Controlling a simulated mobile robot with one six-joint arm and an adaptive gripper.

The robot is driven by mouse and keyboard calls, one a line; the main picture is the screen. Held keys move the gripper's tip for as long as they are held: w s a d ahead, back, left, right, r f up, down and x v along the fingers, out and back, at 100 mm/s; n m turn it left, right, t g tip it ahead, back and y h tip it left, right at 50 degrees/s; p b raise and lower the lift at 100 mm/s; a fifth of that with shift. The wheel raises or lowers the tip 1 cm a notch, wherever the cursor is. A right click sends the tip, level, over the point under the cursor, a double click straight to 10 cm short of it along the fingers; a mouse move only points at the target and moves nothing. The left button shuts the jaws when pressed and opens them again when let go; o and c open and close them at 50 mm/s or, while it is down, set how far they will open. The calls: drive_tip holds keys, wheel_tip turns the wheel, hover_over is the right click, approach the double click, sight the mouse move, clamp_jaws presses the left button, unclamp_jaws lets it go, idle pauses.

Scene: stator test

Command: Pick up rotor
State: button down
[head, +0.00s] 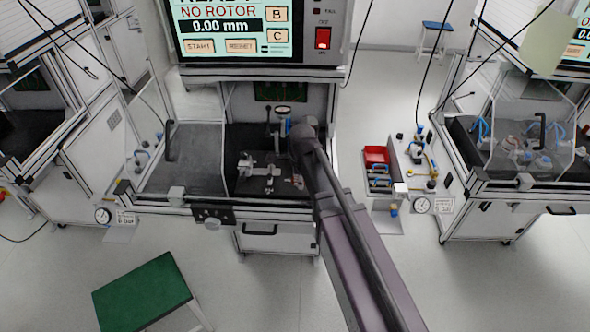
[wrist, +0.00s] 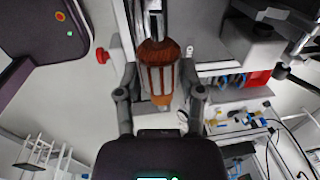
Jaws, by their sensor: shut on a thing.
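The rotor (wrist: 159,52) shows in the wrist view as a copper-brown cylinder with pale lengthwise bars and a metal shaft at its upper end. My gripper (wrist: 160,80) has one finger on each side of it and is shut on it. The rotor lies lengthwise between the fingers, in line with the picture's upright axis. In the head view my arm reaches to the middle test bench, and I cannot make out the rotor or the fingertips there.
The middle bench carries a screen (head: 232,32) reading "NO ROTOR" and "0.00 mm", with a red switch beside it. A metal fixture (head: 258,170) stands on the dark bench top, left of my arm. A red bin (head: 376,155) is to the right. A green-topped stool (head: 142,290) stands in front.

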drive_tip(key=shift+s+d, duration=0.35)
drive_tip(key=shift+s, duration=0.35)
drive_tip(key=shift+r, duration=0.1)
drive_tip(key=shift+r+p, duration=2.5)
drive_tip(key=shift+p, duration=0.1)
drive_tip(key=shift+f, duration=0.25)
drive_tip(key=shift+a, duration=0.1)
